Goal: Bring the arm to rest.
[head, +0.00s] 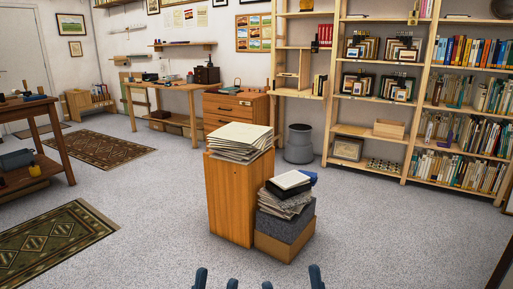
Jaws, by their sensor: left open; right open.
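My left gripper (216,281) shows only as two dark blue fingertips at the bottom edge of the head view. They stand apart with nothing between them. My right gripper (291,281) shows just to its right, also as two separate fingertips with carpet between them. Both grippers are open and empty. They appear low in the picture, in front of the wooden cabinet and the box stack, touching nothing that I can see. The rest of both arms is out of view.
A wooden cabinet (230,200) bears a paper stack (240,141). Beside it, a grey and brown box (285,228) bears more papers. A grey bin (298,145) stands behind. Shelves (405,130) with framed prints and books line the right wall. Carpet (390,230) is clear at right.

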